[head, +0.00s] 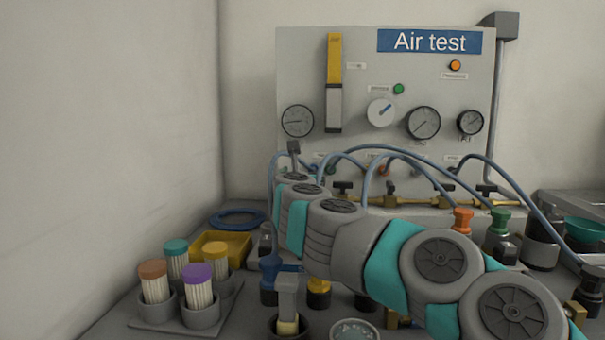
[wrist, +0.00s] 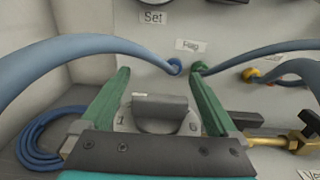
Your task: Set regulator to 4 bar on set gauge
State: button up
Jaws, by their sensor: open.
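My gripper (wrist: 158,88) is open in the wrist view, with one green finger on each side of a grey block-shaped part (wrist: 160,108) with a rounded body below it. This part may be the regulator; I cannot tell whether the fingers touch it. Above it are a "Set" label (wrist: 153,17) and the lower edge of a gauge, its face cut off. In the head view the left gauge (head: 297,121) on the panel appears to be that gauge; its reading is too small to make out. My arm hides the fingertips there.
The grey "Air test" panel (head: 352,60) carries a white dial (head: 381,112) and two more gauges (head: 422,122). Blue hoses arch close to my gripper (wrist: 85,50). Brass valves (wrist: 265,138) stand right of it. Coloured brush-like pots (head: 198,285) stand at lower left.

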jog(key=shift+r, duration=0.1)
jog(key=shift+s+r, duration=0.1)
jog(key=shift+r, duration=1.6)
jog(key=shift+s+d, duration=0.25)
jog(key=shift+s, duration=0.65)
jog(key=s+d+r+b, duration=0.1)
jog(key=s+d, duration=0.2)
jog(key=s, duration=1)
jog(key=shift+s+d+r, duration=0.2)
jog(key=shift+d, duration=0.15)
